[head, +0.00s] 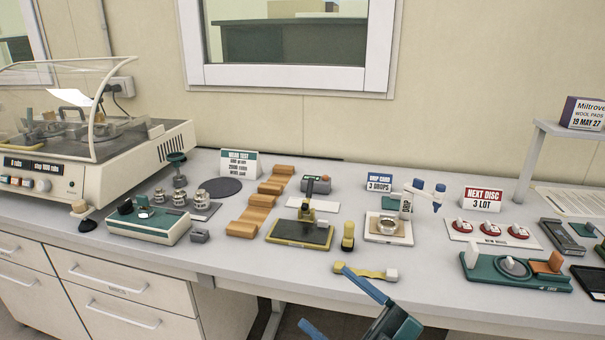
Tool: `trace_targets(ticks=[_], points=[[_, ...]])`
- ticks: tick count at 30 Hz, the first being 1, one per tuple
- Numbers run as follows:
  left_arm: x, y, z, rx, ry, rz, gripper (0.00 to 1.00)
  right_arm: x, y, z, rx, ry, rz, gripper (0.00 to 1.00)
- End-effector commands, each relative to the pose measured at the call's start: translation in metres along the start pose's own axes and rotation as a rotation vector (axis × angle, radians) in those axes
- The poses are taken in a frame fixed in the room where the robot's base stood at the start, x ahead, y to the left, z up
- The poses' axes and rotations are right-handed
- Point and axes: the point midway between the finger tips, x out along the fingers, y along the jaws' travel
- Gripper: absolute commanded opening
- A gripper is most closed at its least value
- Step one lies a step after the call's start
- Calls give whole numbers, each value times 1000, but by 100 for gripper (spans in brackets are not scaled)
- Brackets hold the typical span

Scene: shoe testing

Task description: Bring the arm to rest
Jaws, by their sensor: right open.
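My right gripper (324,296) shows at the bottom centre, in front of the bench's front edge. Its two blue fingers are spread apart with nothing between them. The rest of my right arm is cut off by the bottom of the picture. One finger's tip is close to a yellow tool with a pale end block (366,273) at the bench edge; I cannot tell whether they touch. My left gripper is not in view.
The grey bench (240,255) holds a rubbing machine (90,165) at left, wooden blocks (262,200), a black-topped yellow fixture (300,235), a cup stand (388,227), red discs (491,229) and a green fixture (515,272). Drawers (125,282) are below left.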

Motion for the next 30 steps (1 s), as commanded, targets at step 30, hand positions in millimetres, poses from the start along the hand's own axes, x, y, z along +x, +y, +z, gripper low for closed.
trace_targets(ticks=[30], points=[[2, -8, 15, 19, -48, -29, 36, -236, -153, 114, 734, -1215, 368, 75]])
